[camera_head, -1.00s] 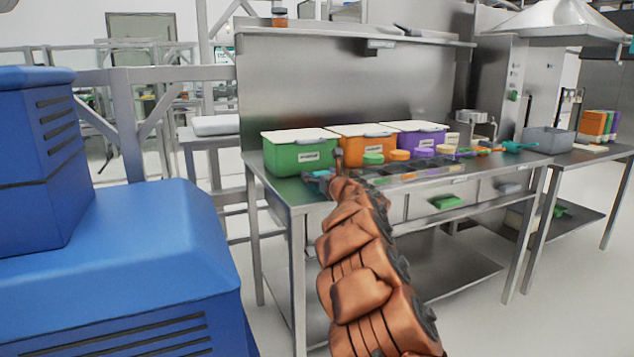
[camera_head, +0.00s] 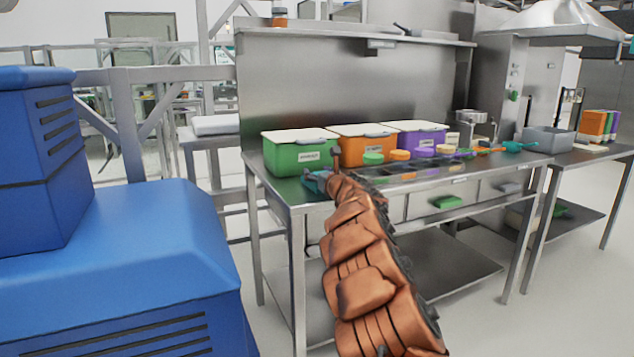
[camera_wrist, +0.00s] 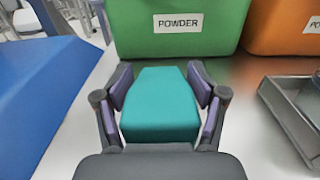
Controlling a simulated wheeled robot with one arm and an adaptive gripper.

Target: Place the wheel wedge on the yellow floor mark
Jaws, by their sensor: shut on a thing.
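The wheel wedge is taken to be the teal block (camera_wrist: 160,103), which sits between the two fingers of my gripper (camera_wrist: 163,100) in the wrist view. The fingers are pressed against its two sides. In the head view a teal patch of the wedge (camera_head: 315,183) shows at the tip of my arm, over the left end of the steel table and in front of the green bin. My arm partly hides the gripper there. I cannot tell whether the wedge touches the table top. The yellow floor mark is not in view.
A green bin (camera_head: 300,155) labelled POWDER, an orange bin (camera_head: 368,151) and a purple bin (camera_head: 418,139) line the back of the steel table (camera_head: 284,194). Dark trays (camera_wrist: 296,110) lie at right. A large blue machine (camera_head: 115,255) stands at left.

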